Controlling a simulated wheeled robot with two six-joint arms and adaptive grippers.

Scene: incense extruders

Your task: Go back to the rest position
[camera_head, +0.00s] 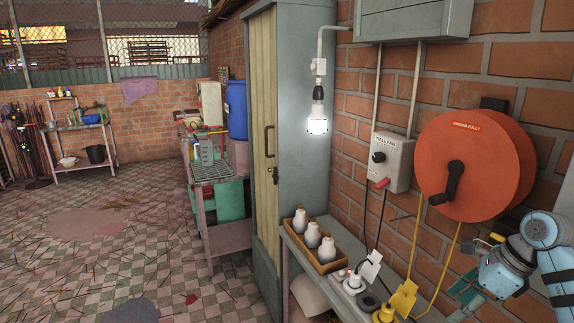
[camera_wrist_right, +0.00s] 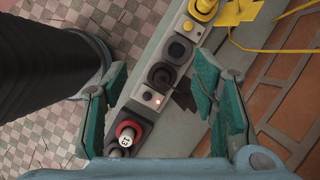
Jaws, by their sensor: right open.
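My right gripper (camera_head: 466,293) is at the lower right of the head view, beside the brick wall and to the right of the narrow bench (camera_head: 292,238). In the right wrist view its teal fingers stand wide apart, and the gripper (camera_wrist_right: 165,92) is open with nothing held. Between and below the fingers, the bench shows with a row of small control boxes on it. My left gripper is in neither view.
An orange reel (camera_head: 500,165) with a black crank and a grey wall fan switch (camera_head: 391,161) hang on the wall. A wooden tray (camera_head: 331,262) holds white bottles. A red-ringed knob (camera_wrist_right: 127,133) shows below. The tiled floor (camera_head: 150,235) at left is mostly open.

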